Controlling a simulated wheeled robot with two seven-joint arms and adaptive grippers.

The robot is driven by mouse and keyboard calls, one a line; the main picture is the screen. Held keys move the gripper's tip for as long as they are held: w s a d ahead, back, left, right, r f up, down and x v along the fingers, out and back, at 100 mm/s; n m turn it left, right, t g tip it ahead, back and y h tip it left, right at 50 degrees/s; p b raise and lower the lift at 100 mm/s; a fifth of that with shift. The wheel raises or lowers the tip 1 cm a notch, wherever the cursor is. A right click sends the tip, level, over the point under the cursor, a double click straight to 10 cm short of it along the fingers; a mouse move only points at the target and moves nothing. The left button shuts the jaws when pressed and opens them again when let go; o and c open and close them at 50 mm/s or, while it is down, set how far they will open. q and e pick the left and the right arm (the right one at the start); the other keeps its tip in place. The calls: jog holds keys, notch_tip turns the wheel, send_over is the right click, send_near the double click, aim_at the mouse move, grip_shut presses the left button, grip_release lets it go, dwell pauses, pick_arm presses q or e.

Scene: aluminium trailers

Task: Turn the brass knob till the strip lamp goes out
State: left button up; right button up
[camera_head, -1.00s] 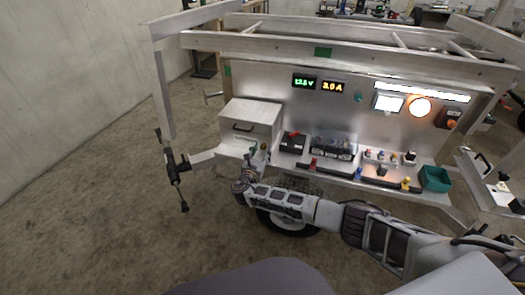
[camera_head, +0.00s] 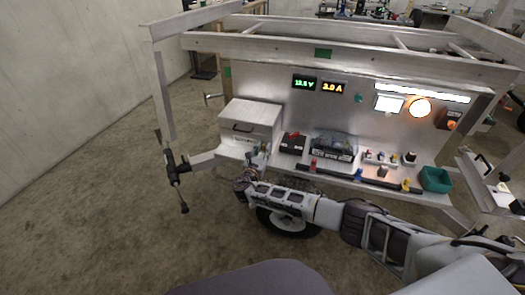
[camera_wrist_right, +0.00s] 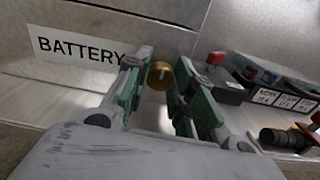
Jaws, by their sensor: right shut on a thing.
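My right gripper (camera_wrist_right: 161,82) is shut on the knob, with a green-padded finger on each side. In the head view my right gripper (camera_head: 261,155) is small, at the lower right corner of the pale box, and the knob cannot be made out there. The strip lamp (camera_head: 436,91) glows white along the top right of the metal panel. My left gripper is not in view.
A round orange lamp (camera_head: 420,107) and a white square lamp (camera_head: 388,103) are lit. Floor is clear at left.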

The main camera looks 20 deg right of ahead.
jog(key=shift+f+m, duration=0.1)
jog(key=shift+m, duration=1.1)
jog(key=shift+m+b, duration=0.45)
jog(key=shift+m, duration=0.85)
jog(key=o, duration=0.8)
jog(key=shift+c, duration=0.2)
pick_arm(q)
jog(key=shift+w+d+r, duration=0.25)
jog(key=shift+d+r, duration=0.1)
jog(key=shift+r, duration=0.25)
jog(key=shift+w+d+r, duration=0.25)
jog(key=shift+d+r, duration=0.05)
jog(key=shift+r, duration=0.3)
pick_arm(e)
jog(key=shift+o, duration=1.4)
